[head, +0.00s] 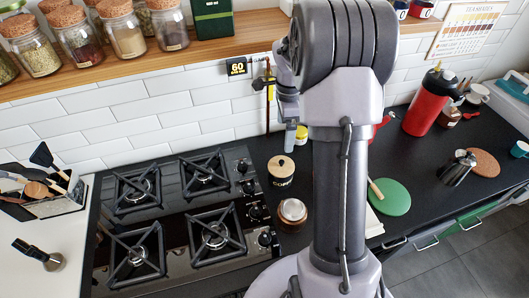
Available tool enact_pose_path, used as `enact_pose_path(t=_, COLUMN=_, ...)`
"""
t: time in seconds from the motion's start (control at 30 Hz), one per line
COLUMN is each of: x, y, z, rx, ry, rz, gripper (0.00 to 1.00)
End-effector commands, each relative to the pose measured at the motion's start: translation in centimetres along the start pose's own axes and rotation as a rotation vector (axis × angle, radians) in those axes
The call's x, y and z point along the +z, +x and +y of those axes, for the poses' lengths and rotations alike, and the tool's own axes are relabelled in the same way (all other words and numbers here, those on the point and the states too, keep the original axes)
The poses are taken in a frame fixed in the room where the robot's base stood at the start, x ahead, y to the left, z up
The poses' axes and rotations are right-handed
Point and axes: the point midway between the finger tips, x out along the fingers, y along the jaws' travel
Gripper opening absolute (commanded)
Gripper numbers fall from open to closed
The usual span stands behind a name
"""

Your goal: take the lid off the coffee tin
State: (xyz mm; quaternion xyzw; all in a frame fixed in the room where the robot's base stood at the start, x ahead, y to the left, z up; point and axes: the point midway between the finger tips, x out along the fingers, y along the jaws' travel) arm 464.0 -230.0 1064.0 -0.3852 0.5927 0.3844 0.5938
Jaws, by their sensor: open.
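The coffee tin (281,179) stands upright on the dark counter just right of the hob in the head view. It is cream with dark lettering. Its round pale wooden lid (281,164) with a dark knob sits on top. My gripper (265,82) is small and partly hidden by my own arm. It is above and behind the tin, in front of the tiled wall, apart from the tin and empty as far as I can see. Its jaws are open.
The gas hob (180,215) lies to the left. A shelf (130,62) with jars runs above. A green board (389,197) lies right of my arm.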

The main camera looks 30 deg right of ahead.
Motion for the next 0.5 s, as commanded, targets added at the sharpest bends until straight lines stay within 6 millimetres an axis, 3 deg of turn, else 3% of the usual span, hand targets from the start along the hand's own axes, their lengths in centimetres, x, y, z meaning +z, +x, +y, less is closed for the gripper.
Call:
enact_pose_path(t=0.03, x=0.1, y=2.0, z=0.1, rx=0.005, ry=-0.002, rz=0.0, gripper=1.0)
enact_pose_path(t=0.2, x=0.1, y=7.2, z=0.1, rx=0.003, ry=-0.004, rz=0.0, gripper=1.0)
enact_pose_path(t=0.3, x=0.1, y=9.3, z=0.1, rx=0.003, ry=-0.004, rz=-0.001, gripper=1.0)
enact_pose_path(t=0.5, x=0.1, y=11.2, z=0.1, rx=0.001, ry=-0.005, rz=-0.001, gripper=1.0)
